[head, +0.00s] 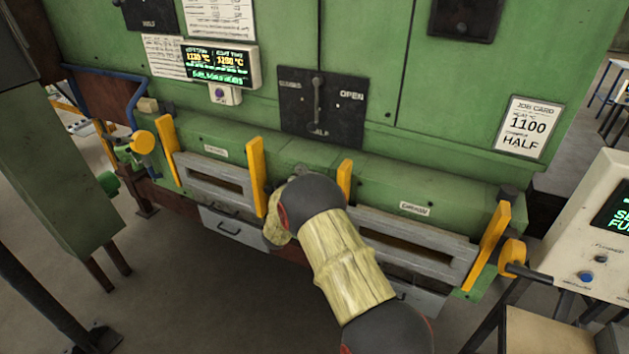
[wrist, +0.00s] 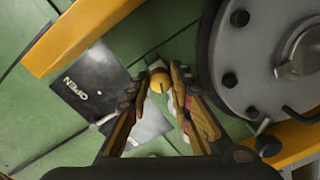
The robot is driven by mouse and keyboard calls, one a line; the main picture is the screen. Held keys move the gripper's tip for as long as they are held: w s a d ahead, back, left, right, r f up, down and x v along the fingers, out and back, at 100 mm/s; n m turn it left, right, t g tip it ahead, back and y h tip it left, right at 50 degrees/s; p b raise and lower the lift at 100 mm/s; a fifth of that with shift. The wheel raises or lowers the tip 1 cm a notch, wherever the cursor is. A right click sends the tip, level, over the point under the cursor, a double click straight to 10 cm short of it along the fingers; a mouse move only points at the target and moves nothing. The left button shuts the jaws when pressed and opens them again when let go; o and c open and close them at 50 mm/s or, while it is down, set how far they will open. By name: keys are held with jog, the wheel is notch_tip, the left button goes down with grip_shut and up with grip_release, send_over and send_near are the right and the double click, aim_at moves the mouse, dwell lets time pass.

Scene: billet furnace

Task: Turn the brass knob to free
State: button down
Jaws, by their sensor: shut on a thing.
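The brass knob (wrist: 160,82) shows in the wrist view as a small round golden ball between the fingertips of my gripper (wrist: 161,90). My gripper is shut on it, one finger on each side. A dark plate lettered OPEN (wrist: 88,90) lies flat on the green panel to the left of the knob in that view. Its other lettering is not readable there. In the head view my arm reaches the front of the green furnace between two yellow bars, and it hides the knob and my fingertips.
A large grey round housing (wrist: 262,60) with bolts sits close to my right finger. A yellow bar (wrist: 80,35) crosses the upper left. The head view shows a damper plate with a lever (head: 321,105), a job card (head: 527,127) reading 1100 and HALF, and a control console (head: 590,240) at right.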

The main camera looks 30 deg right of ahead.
jog(key=n+p, duration=0.3)
jog(key=n, duration=0.2)
jog(key=shift+n, duration=0.3)
dwell(0.4)
jog(key=c, duration=1.6)
grip_release()
jog(key=v, duration=1.2)
jog(key=shift+w+a+f, duration=0.15)
